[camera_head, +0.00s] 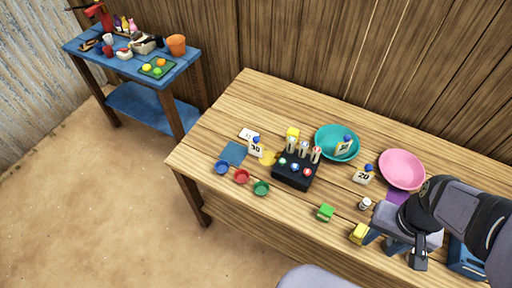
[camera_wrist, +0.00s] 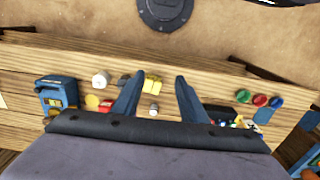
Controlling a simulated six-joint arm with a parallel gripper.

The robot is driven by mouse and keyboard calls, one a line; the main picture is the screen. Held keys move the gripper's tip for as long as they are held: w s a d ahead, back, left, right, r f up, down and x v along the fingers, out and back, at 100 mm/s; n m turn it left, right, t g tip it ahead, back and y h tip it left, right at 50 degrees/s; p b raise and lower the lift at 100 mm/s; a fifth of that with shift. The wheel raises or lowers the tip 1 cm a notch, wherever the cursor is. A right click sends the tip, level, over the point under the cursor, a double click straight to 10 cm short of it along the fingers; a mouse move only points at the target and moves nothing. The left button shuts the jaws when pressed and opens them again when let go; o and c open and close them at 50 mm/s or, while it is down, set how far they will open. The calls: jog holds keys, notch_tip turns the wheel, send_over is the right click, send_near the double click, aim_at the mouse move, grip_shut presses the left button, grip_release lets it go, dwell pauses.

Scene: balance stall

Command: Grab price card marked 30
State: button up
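A white price card with a blue knob (camera_head: 256,149) stands on the wooden table, left of the black box; its mark looks like 30. Another such card, marked 20 (camera_head: 364,175), stands right of centre. A third card (camera_head: 343,147) is at the teal plate, its number too small to read surely. My gripper (camera_head: 394,250) is over the table's right front part, well right of the card that looks like 30. In the wrist view, my gripper (camera_wrist: 157,92) has its two fingers apart with nothing held between them. No card can be made out clearly there.
A teal plate (camera_head: 324,152) and pink plate (camera_head: 401,169) are behind.

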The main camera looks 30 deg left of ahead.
dwell(0.4)
jog(key=o, duration=0.9)
jog(key=shift+c, duration=0.2)
jog(key=shift+r, duration=0.1)
